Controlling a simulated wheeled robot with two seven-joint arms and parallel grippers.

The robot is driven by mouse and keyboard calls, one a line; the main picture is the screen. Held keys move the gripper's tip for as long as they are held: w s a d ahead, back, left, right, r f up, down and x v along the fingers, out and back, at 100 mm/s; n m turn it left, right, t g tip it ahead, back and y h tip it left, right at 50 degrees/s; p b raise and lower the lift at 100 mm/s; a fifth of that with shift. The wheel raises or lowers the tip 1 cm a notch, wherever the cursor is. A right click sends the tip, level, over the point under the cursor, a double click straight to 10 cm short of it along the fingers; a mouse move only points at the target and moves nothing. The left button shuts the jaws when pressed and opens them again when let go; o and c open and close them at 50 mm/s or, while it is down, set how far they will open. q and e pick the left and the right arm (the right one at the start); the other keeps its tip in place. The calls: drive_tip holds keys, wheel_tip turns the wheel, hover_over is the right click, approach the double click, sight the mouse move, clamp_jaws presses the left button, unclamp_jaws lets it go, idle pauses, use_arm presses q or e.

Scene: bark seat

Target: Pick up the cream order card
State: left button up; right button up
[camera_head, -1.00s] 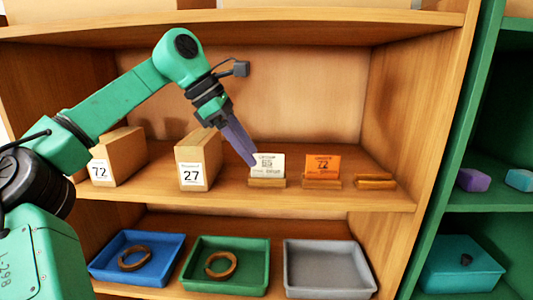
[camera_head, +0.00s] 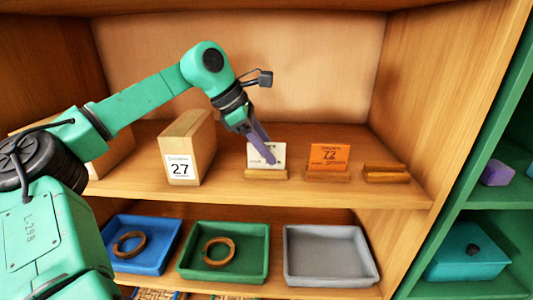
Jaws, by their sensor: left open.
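The cream order card (camera_head: 277,152) stands upright in a small wooden holder (camera_head: 266,175) on the middle shelf, with dark print on its face. My left gripper (camera_head: 268,158) comes in from the upper left, its purple-grey fingers in front of the card's middle and hiding part of it. The fingers overlap in this view, and I cannot tell whether they touch the card. The gripper is open. My right gripper is not in view.
An orange card (camera_head: 329,157) marked 72 stands in a holder to the right, beside an empty wooden holder (camera_head: 386,173). A box (camera_head: 188,148) marked 27 stands left. Below are a blue tray (camera_head: 170,228), a green tray (camera_head: 257,235) and a grey tray (camera_head: 330,255).

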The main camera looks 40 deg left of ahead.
use_arm(q)
drive_tip(key=shift+s, duration=0.1)
drive_tip(key=c, duration=0.7)
drive_tip(key=shift+s+d+r, duration=0.2)
drive_tip(key=shift+s+r, duration=0.05)
clamp_jaws()
